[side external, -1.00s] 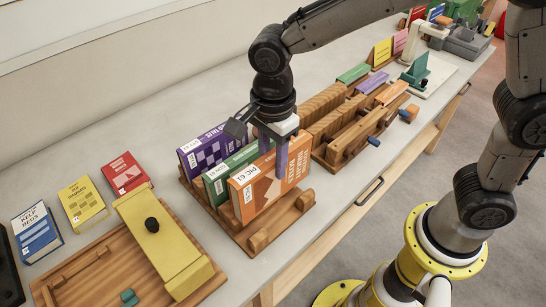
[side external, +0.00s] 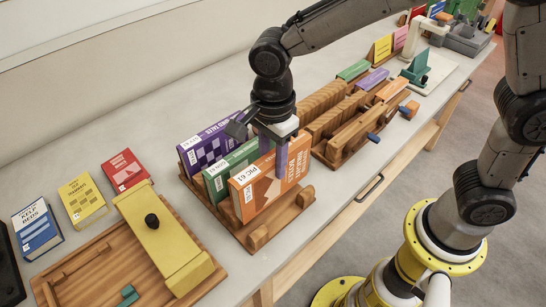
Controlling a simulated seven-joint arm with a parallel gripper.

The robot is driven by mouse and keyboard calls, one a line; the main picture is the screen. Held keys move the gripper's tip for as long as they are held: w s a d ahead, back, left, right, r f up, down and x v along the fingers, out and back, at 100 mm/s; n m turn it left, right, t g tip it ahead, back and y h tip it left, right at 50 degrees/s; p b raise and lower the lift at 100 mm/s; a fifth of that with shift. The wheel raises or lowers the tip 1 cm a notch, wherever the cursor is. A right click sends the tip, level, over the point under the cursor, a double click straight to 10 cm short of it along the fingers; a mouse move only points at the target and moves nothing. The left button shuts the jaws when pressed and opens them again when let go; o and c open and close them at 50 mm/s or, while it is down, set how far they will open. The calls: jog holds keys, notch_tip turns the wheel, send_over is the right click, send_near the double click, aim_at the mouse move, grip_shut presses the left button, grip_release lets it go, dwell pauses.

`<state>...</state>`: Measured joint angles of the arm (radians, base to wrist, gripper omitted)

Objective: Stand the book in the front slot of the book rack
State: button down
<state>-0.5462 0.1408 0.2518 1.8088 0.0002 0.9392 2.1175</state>
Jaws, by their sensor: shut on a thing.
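The orange book (side external: 262,192), marked PIC 61 on its spine, stands upright in the front part of the wooden book rack (side external: 282,222). It is behind the rack's low front rail; its lower edge is partly hidden, so I cannot tell whether it rests fully on the rack's floor. My gripper (side external: 280,152) points down from above and is shut on the orange book near its right end, with one purple finger across the front cover. The other finger is hidden behind the book. A green book (side external: 230,170) and a purple book (side external: 203,146) stand behind it in the same rack.
A wooden tray with a yellow bar (side external: 165,240) and black knob lies at front left. Blue (side external: 37,228), yellow (side external: 82,200) and red (side external: 123,170) books lie behind it. A slotted wooden rack (side external: 335,125) stands close to the right. Bare table shows along the front edge.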

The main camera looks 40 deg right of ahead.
aim_at(273, 184)
jog(key=shift+f, duration=1.3)
jog(key=shift+f, duration=2.2)
dwell(1.5)
jog(key=shift+c, duration=2.2)
grip_release()
jog(key=shift+f, duration=0.1)
jog(key=shift+r, duration=4.55)
jog(key=shift+d, duration=0.1)
